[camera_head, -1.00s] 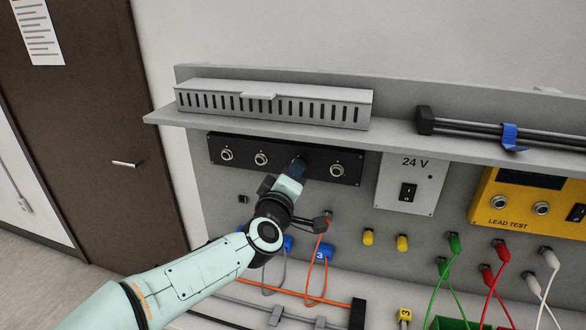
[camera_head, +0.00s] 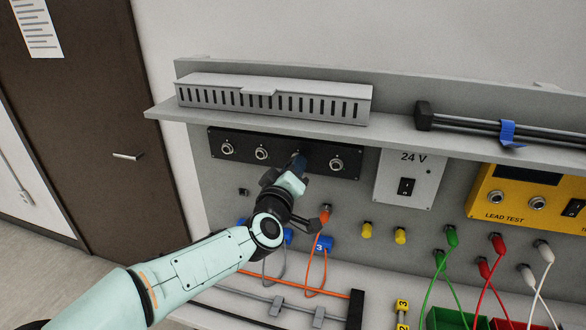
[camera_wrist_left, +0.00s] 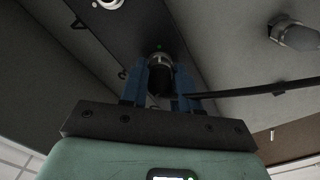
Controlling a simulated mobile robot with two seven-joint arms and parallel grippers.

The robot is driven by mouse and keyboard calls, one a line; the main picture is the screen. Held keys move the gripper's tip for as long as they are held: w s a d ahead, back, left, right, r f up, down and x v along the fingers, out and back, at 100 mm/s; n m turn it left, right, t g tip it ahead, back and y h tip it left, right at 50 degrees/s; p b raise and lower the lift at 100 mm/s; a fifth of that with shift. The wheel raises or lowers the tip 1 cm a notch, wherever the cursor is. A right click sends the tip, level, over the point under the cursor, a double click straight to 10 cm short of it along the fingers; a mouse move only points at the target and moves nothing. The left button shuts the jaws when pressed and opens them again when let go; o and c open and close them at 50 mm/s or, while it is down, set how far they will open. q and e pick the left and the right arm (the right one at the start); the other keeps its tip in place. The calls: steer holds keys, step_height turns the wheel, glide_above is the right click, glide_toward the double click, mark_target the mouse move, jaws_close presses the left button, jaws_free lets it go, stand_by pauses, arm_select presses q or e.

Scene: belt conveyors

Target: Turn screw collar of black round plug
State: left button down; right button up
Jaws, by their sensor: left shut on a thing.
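The black round plug (camera_wrist_left: 159,78) sits at a socket of the black panel (camera_head: 225,160), with its metal collar (camera_wrist_left: 158,58) against the panel in the left wrist view. My left gripper (camera_head: 298,163) reaches the third socket position from the left. In the left wrist view its blue fingers (camera_wrist_left: 160,80) stand on either side of the plug and are shut on it. A black cable (camera_wrist_left: 250,90) runs off to the right there. In the head view my gripper hides most of the plug. My right gripper is not in view.
Bare round sockets (camera_head: 261,153) flank the plug. A grey shelf (camera_head: 390,137) with a slotted cover (camera_head: 270,100) overhangs the panel. A 24 V box (camera_head: 405,177) stands to the right.

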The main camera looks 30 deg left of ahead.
arm_select(q)
steer(key=c, duration=0.8)
jaws_free()
steer(key=b+v, duration=0.1)
steer(key=v, duration=1.2)
steer(key=shift+s+b, duration=0.2)
steer(key=shift+b, duration=0.1)
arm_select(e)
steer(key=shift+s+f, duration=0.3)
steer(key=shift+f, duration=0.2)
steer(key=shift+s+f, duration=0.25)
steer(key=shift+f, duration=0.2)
arm_select(q)
steer(key=shift+f, duration=0.1)
